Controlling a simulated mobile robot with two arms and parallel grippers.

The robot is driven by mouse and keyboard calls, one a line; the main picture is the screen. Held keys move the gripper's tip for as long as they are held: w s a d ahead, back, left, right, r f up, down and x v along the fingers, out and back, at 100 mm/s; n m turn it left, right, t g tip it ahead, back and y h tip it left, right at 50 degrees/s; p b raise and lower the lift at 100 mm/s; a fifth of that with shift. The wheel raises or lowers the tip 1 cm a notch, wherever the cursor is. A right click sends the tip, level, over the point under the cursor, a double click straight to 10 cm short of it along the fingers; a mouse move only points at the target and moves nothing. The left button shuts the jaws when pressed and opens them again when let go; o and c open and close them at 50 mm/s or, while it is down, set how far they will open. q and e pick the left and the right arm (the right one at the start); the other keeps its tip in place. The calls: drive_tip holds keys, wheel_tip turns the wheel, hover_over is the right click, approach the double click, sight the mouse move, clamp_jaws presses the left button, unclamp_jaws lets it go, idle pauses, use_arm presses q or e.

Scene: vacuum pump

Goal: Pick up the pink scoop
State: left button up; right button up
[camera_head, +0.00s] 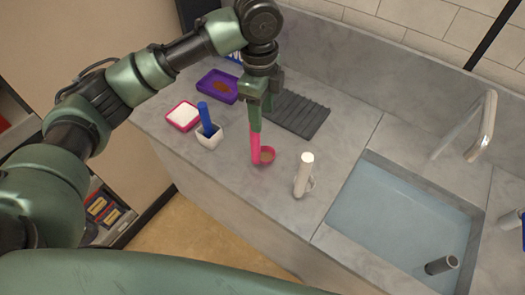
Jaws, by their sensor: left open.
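The pink scoop (256,150) stands on the grey counter with its handle upright and its small round bowl at the bottom right. The bowl appears to have brownish contents. My left gripper (259,116) points down from above, at the top of the scoop's handle. It is open, and its green fingers overlap the upper handle in this view. I cannot tell whether they touch it, and the top end of the handle is hidden. My right gripper is not in view.
A white cup (211,137) with a blue-handled tool, a pink tray (183,117) of white material and a purple tray (216,91) stand left. A dark ribbed mat (300,115) lies behind. A white cylindrical object (304,172) stands right, before the water-filled sink (402,212).

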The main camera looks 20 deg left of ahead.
use_arm(q)
drive_tip(key=shift+w+a+r, duration=0.2)
drive_tip(key=shift+a+r, duration=0.4)
drive_tip(key=shift+r, duration=0.15)
wheel_tip(320, 180, down, 8)
drive_tip(key=p, duration=0.1)
drive_tip(key=shift+a+r+p, duration=0.25)
drive_tip(key=shift+a+p, duration=0.1)
drive_tip(key=shift+p, duration=0.05)
clamp_jaws()
drive_tip(key=shift+w, duration=0.1)
idle(0.5)
